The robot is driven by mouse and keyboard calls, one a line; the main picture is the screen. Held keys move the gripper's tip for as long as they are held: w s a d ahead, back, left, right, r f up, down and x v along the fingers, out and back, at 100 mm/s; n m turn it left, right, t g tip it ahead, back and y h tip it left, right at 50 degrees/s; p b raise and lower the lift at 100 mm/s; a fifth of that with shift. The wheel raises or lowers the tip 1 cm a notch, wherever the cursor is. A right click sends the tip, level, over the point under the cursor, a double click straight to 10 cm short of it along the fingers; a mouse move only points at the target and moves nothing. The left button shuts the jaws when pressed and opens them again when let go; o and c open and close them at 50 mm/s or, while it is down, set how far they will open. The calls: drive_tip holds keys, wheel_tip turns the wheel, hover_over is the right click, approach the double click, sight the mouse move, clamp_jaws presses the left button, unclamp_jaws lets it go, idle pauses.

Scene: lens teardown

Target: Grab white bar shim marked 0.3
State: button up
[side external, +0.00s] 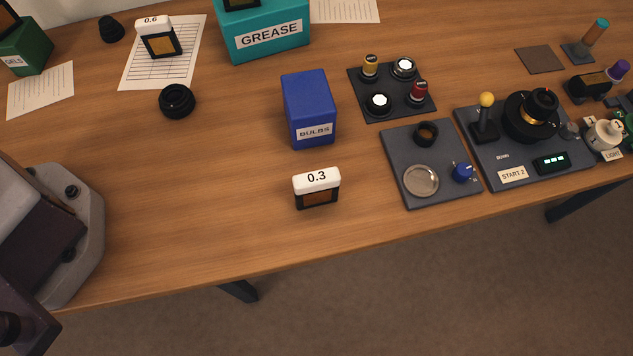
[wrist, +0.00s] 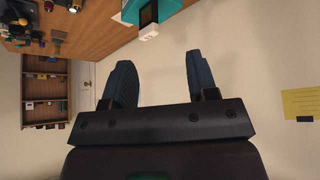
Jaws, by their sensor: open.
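The white bar shim marked 0.3 (side external: 317,180) stands near the front edge of the table in the side external view. It has a white top bar with the number and a dark frame with a brown-orange window below. My gripper (wrist: 160,75) shows in the wrist view with its two dark fingers apart and nothing between them. It faces a pale wall and the table's edge, well away from the shim. The gripper's fingers are not visible in the side external view. I cannot make out the 0.3 shim in the wrist view.
A blue BULBS box (side external: 310,110) stands just behind the shim. A similar shim marked 0.6 (side external: 158,38) stands on a paper sheet at the back left. A grey panel (side external: 398,165) lies to the right. The table left of the shim is clear.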

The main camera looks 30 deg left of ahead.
drive_tip(key=w+d+f+n+h, duration=0.1)
drive_tip(key=w+d+f+h, duration=0.2)
drive_tip(key=w+d+f, duration=0.5)
drive_tip(key=n+t+h, duration=0.3)
drive_tip(key=n+h, duration=0.7)
drive_tip(key=n, duration=0.5)
approach(314, 187)
drive_tip(key=w, duration=0.1)
drive_tip(key=w+d, duration=0.1)
drive_tip(key=w, duration=0.3)
drive_tip(key=shift+d+f, duration=0.25)
drive_tip(key=shift+f, duration=0.15)
drive_tip(key=n, duration=0.2)
drive_tip(key=s+f+n+t, duration=0.1)
drive_tip(key=n, duration=0.1)
drive_tip(key=s+f+n+t, duration=0.1)
drive_tip(key=n, duration=0.2)
drive_tip(key=shift+s+d+f, duration=0.2)
drive_tip(key=shift+s+d, duration=0.05)
drive_tip(key=shift+d, duration=0.05)
drive_tip(key=shift+s+f+n+t, duration=0.15)
drive_tip(key=shift+n+t, duration=0.05)
drive_tip(key=shift+n, duration=0.4)
drive_tip(key=shift+s+f+n+t, duration=0.15)
drive_tip(key=shift+n+t, duration=0.05)
drive_tip(key=shift+n, duration=0.4)
drive_tip(key=x, duration=0.7)
drive_tip(key=shift+w, duration=0.1)
clamp_jaws()
